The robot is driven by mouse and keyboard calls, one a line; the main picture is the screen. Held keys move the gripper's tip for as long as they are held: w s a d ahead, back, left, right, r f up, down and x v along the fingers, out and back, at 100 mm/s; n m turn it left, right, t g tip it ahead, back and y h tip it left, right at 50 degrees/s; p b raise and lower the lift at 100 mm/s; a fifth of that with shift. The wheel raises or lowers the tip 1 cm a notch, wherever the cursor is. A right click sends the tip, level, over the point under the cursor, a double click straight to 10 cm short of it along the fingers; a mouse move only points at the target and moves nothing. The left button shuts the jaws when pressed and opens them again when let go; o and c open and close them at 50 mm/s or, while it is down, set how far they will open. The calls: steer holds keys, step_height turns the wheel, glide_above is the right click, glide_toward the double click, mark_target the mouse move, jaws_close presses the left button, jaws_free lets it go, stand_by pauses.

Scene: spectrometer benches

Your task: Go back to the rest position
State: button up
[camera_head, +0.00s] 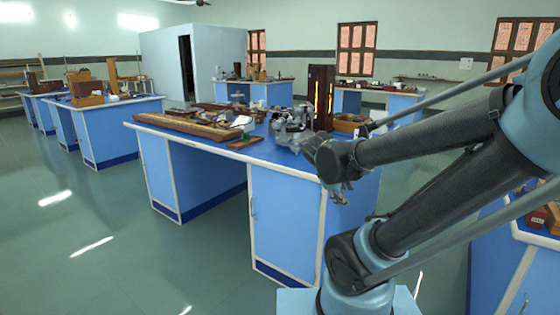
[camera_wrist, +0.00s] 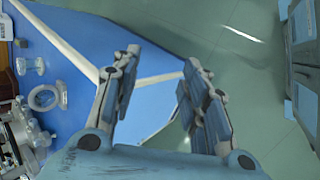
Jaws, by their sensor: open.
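My gripper (camera_wrist: 160,75) is open and empty in the wrist view. Its two fingers stand apart, with the blue bench side and the green floor showing between and beyond them. In the head view my arm reaches in from the right, and my gripper (camera_head: 340,192) hangs near the right front corner of the middle bench (camera_head: 265,152). The fingers are small and partly hidden by my wrist in that view, and nothing shows held in them.
The spectrometer (camera_head: 292,122) stands on the middle bench close behind my gripper; it also shows at the left of the wrist view (camera_wrist: 18,135). A tall wooden box (camera_head: 320,95) and a long wooden piece (camera_head: 187,127) share that bench. Another bench (camera_head: 500,250) stands at right. Green floor (camera_head: 110,220) is free at left.

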steer(key=s+a+f+m+g+y, duration=0.1)
steer(key=s+f+m+y, duration=0.1)
steer(key=s+m, duration=0.4)
steer(key=s+a+f+m+g+y, duration=0.1)
steer(key=s+f+m+g+y, duration=0.1)
steer(key=s+f+m+y, duration=0.1)
steer(key=s+f+m, duration=0.1)
steer(key=s+m, duration=0.1)
steer(key=s, duration=0.1)
steer(key=shift+s+m, duration=0.2)
steer(key=shift+m, duration=0.2)
steer(key=shift+w+f+g, duration=0.15)
steer(key=shift+w+g, duration=0.15)
steer(key=shift+w, duration=0.15)
steer(key=shift+c, duration=0.9)
